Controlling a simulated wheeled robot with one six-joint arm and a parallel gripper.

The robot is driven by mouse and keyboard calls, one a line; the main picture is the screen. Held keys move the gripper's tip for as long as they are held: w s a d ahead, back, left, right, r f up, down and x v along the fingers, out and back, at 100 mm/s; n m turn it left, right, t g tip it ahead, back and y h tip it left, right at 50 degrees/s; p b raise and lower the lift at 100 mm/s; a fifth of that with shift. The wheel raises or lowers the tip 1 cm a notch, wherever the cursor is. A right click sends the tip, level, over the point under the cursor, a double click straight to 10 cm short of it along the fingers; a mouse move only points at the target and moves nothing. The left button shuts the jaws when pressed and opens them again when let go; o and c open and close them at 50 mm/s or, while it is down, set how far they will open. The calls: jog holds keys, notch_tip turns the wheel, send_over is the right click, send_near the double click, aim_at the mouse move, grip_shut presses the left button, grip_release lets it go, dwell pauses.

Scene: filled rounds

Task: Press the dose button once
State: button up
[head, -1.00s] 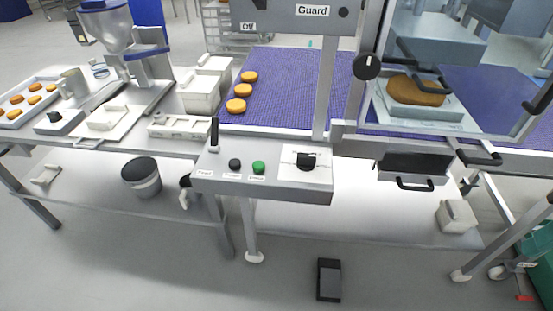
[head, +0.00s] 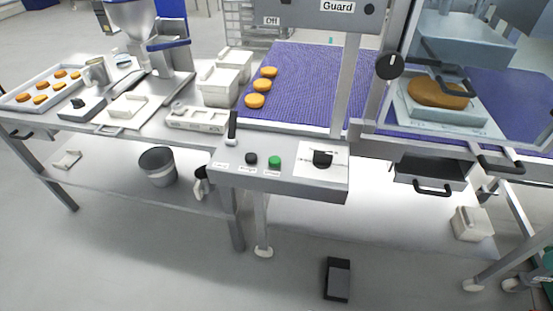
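A grey control panel (head: 283,186) stands at the front edge, centre of the head view. It carries a black lever (head: 232,126), a small black button (head: 251,158), a green button (head: 275,162) and a black knob (head: 322,159) on a white plate. Small labels sit under the lever and the buttons, but they are too small to read surely. I cannot tell which control is the dose button. A hopper machine (head: 132,18) stands at the upper left, with a small box with a black knob (head: 78,103) on the table near it. My gripper is not in view.
A purple belt (head: 310,85) behind the panel carries three orange-brown rounds (head: 262,85). A tray of several rounds (head: 22,102) lies at far left. A clear guard with black handles covers a big brown round (head: 437,93) at right. A dark pedal-like box (head: 337,279) lies on the floor.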

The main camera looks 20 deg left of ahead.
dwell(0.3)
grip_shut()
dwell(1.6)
